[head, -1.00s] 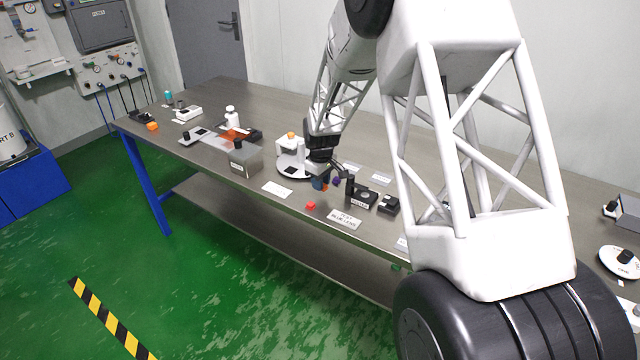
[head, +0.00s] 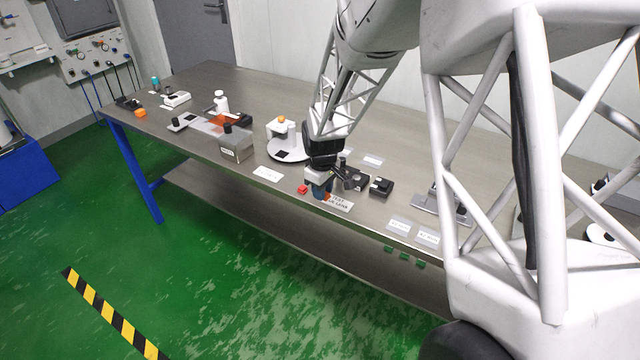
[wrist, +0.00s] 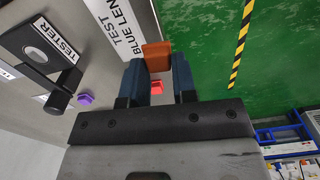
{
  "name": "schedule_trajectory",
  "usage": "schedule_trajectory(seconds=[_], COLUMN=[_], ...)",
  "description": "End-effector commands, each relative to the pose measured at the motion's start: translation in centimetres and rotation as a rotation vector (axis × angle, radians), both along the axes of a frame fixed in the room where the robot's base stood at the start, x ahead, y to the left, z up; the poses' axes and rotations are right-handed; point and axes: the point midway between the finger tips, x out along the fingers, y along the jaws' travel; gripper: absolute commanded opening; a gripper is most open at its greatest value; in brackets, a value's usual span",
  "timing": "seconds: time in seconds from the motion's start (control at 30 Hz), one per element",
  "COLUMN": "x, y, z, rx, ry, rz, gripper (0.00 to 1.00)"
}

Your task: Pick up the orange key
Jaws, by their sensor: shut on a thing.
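My gripper (head: 321,190) is over the front edge of the bench, in front of the tester, and points down. In the wrist view its two blue fingers (wrist: 155,80) are shut on an orange block, which I take for the orange key (wrist: 157,56). The key sits between the fingertips and sticks out past them. In the head view only a small orange patch shows at the fingers. Whether the key touches the bench I cannot tell.
A red block (head: 302,189) lies left of my gripper, and a white lens label (head: 339,203) lies beside it. The black tester (head: 355,179) stands behind. A purple knob (wrist: 85,99) is near the tester. A white round-based device (head: 287,150) stands further left.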

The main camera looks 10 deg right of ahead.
Motion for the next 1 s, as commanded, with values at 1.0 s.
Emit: schedule_trajectory(seconds=[1.0], x=[-0.16], y=[0.31], z=[0.19], rx=[0.001], ry=[-0.001], rz=[0.005], gripper=[0.04])
